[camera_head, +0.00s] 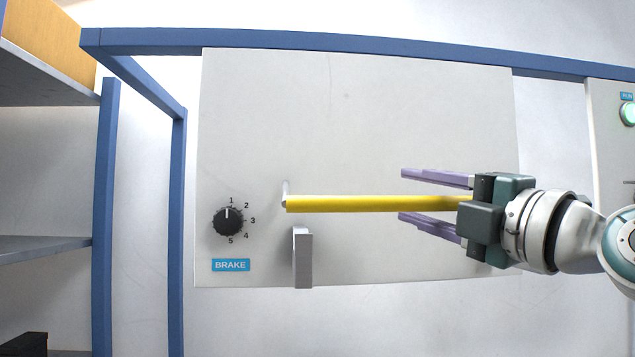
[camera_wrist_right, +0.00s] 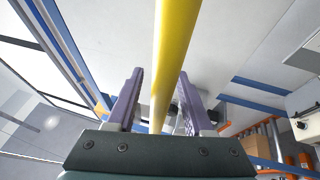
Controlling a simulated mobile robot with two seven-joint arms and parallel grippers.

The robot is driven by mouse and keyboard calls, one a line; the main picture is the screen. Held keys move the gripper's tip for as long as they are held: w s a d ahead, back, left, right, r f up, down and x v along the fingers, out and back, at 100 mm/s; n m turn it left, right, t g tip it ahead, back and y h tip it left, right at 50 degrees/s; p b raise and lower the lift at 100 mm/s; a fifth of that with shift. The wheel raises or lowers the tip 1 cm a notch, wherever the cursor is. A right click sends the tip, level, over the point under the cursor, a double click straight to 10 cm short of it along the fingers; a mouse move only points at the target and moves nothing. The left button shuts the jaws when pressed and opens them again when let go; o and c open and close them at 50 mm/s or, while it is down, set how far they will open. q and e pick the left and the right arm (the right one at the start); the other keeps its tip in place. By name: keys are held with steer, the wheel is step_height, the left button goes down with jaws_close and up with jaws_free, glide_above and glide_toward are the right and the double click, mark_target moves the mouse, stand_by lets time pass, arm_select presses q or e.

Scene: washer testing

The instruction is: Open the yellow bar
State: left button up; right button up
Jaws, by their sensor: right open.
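The yellow bar (camera_head: 345,203) lies level across the front of a pale panel (camera_head: 360,120). Its left end meets a small pale mount on the panel; its right end is hidden behind my right gripper (camera_head: 404,196). That gripper comes in from the right and is open, with one purple finger above the bar and one below it. In the right wrist view the bar (camera_wrist_right: 172,50) runs between the two fingers (camera_wrist_right: 158,100), with a gap visible on the left side. My left gripper is not in view.
A black dial (camera_head: 228,221) and a blue BRAKE label (camera_head: 231,265) are on the panel's left. A grey block (camera_head: 303,258) juts out below the bar's left end. A blue frame (camera_head: 350,42) borders the panel. A green button (camera_head: 628,114) is at the far right.

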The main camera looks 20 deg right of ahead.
jaws_close()
stand_by(0.5)
stand_by(1.0)
